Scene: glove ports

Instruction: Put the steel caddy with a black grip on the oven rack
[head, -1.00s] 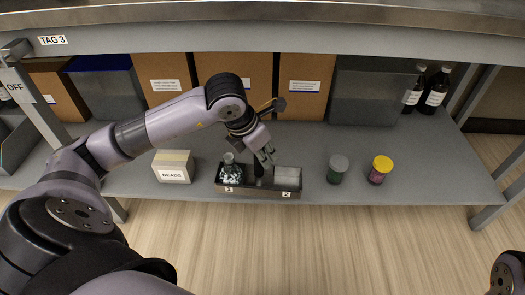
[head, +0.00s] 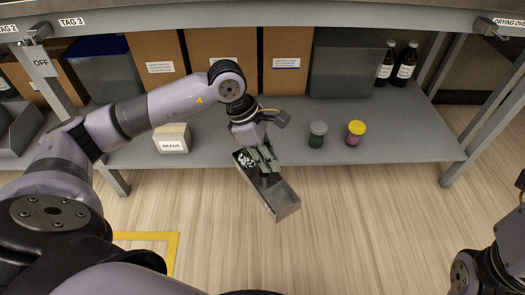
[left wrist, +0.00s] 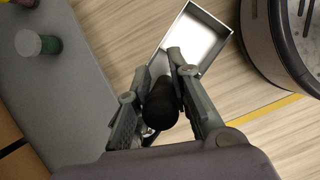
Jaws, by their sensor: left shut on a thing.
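The steel caddy (head: 283,202) hangs in front of the shelf's front edge, turned at an angle in the head view. My left gripper (head: 267,166) is shut on its black grip (left wrist: 160,105). A flask with black and white contents (head: 246,159) shows at the caddy's upper left end, partly hidden by the gripper. The other compartment (left wrist: 201,42) looks bright and empty in the left wrist view.
The lower shelf (head: 225,140) holds a beads box (head: 173,138), a green jar (head: 317,135) and a yellow-lidded jar (head: 355,133). Cartons, bins and dark bottles (head: 404,63) stand behind. Shelf legs (head: 485,120) flank it. The floor in front is clear, with yellow tape (head: 150,237).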

